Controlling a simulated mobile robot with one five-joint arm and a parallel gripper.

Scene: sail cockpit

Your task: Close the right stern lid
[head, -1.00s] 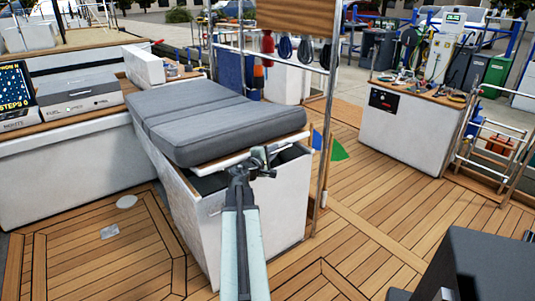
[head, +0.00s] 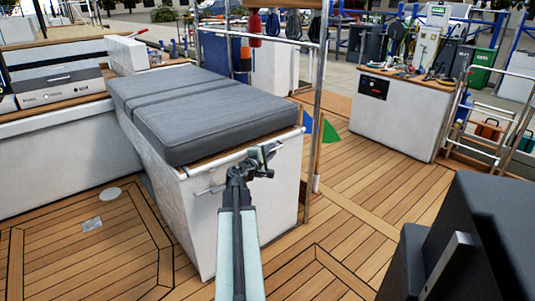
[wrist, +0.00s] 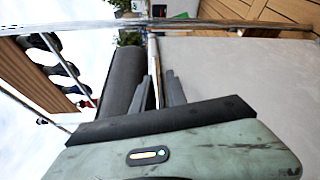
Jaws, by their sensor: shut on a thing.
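The right stern lid is a board topped by a dark grey cushion (head: 215,115), on a white locker (head: 240,225). Its front edge (head: 205,165) lies down along the locker's top; no dark opening shows between them in the head view. My gripper (head: 262,158) is at this front edge, near its right end, with its jaws shut on it. In the wrist view the fingers (wrist: 157,92) close around the thin edge, with the cushion (wrist: 122,75) at left and the locker's pale face (wrist: 240,80) at right. The fingers hide the exact contact.
A metal post (head: 322,100) stands close to the lid's right corner. A dark box-like thing (head: 490,230) fills the lower right. A white console (head: 395,110) stands at the back right. Teak deck (head: 365,215) is clear between them.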

